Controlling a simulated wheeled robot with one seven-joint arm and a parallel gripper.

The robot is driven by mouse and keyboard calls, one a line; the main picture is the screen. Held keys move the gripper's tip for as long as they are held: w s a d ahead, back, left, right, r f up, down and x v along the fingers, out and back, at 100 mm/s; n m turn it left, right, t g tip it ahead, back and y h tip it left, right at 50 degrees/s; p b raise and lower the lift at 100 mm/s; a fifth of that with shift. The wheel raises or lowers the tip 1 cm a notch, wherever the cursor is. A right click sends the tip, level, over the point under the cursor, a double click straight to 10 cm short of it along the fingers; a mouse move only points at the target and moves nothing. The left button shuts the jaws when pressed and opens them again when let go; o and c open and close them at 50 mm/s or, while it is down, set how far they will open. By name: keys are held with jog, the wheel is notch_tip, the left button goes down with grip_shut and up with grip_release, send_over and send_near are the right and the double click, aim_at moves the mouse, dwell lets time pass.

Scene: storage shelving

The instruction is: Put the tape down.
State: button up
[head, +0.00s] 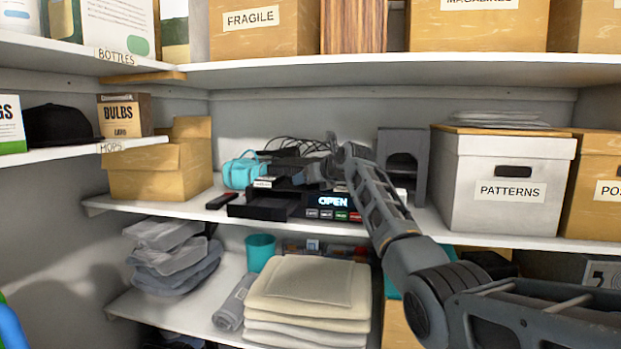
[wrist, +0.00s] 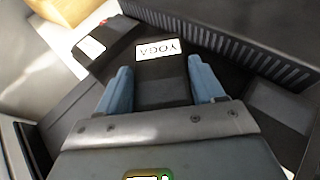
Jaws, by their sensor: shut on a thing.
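The tape is a black cassette (wrist: 162,92) with a white label reading YOGA. In the wrist view it lies between the two blue fingers of my gripper (wrist: 161,72), which is shut on it. In the head view my gripper (head: 318,172) is over the black electronics on the middle shelf, reaching in from the right. The tape is hard to tell from the dark devices there. Whether it touches the surface below cannot be told.
A black device with a lit OPEN display (head: 333,201) stands on the middle shelf. Another black cassette (wrist: 112,42) lies close by. A teal bag (head: 240,172), a remote (head: 221,201) and a PATTERNS box (head: 495,185) flank the devices. The shelf above limits headroom.

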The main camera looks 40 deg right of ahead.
jog(key=o, duration=1.2)
jog(key=shift+s, duration=0.1)
jog(key=b+v, duration=0.1)
jog(key=v, duration=1)
jog(key=shift+s+r, duration=0.2)
jog(key=shift+s, duration=0.15)
